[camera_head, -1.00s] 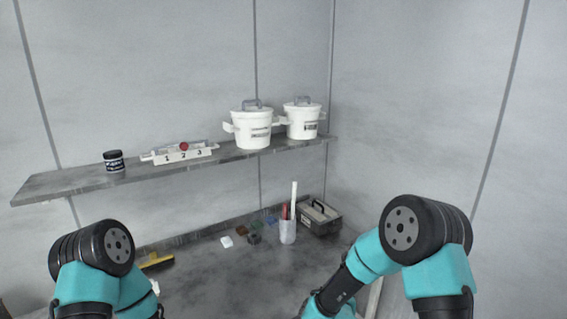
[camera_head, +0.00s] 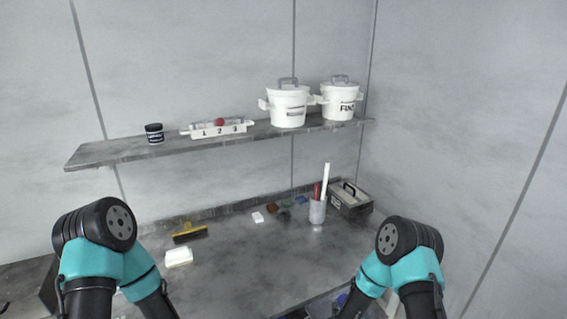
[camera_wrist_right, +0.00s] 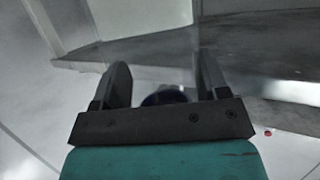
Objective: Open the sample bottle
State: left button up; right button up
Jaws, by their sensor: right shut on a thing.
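My right gripper (camera_wrist_right: 160,88) has its two dark fingers closed on a round, dark bluish thing (camera_wrist_right: 168,97), perhaps the sample bottle's cap. It is mostly hidden behind the gripper's body, so I cannot tell its full shape or whether a lid is on. In the head view my right gripper is out of the picture, below the bottom edge. A small dark jar with a black lid (camera_head: 154,134) stands upright on the shelf, and I cannot tell if it is the sample bottle. My left gripper is not in view.
The grey shelf (camera_head: 100,153) also bears a white numbered rack (camera_head: 217,131) and two white lidded pots (camera_head: 289,106) (camera_head: 340,101). Below, the counter (camera_head: 235,262) carries a yellow-handled brush (camera_head: 188,233), a white block (camera_head: 178,257), a cup of tools (camera_head: 317,212) and a grey box (camera_head: 350,198).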

jog(key=shift+a+f, duration=0.4)
jog(key=shift+a, duration=0.1)
jog(key=shift+r, duration=0.15)
